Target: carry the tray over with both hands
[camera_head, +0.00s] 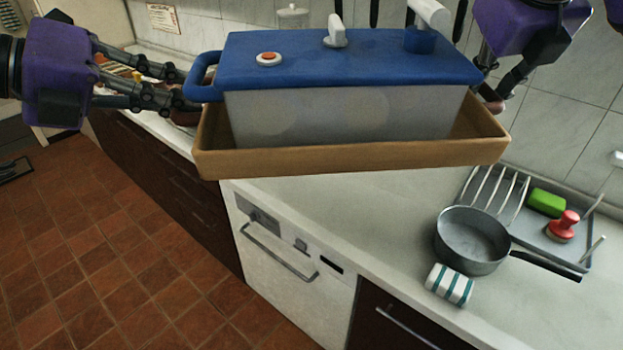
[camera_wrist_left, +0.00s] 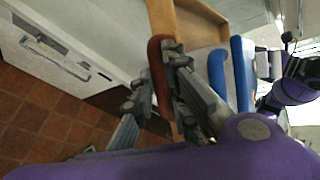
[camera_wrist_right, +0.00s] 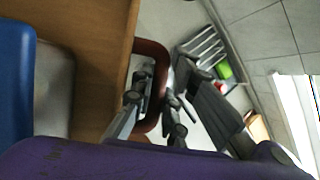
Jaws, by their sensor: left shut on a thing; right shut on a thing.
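A light brown wooden tray (camera_head: 350,160) is held in the air above the counter, close to level. A white box-shaped pot with a blue lid (camera_head: 300,62) stands in it. My left gripper (camera_head: 186,97) is at the tray's left end; in the left wrist view it is shut on a reddish-brown handle (camera_wrist_left: 157,75). My right gripper (camera_head: 492,97) is at the right end, partly hidden behind the tray and pot. In the right wrist view it is shut on the other reddish-brown handle (camera_wrist_right: 157,48).
On the counter (camera_head: 375,215) below are a grey saucepan (camera_head: 472,240), a white-and-teal striped item (camera_head: 449,286) and a grey drying rack (camera_head: 560,245) with a green sponge (camera_head: 546,202) and a red-knobbed item (camera_head: 562,226). The counter left of the saucepan is clear.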

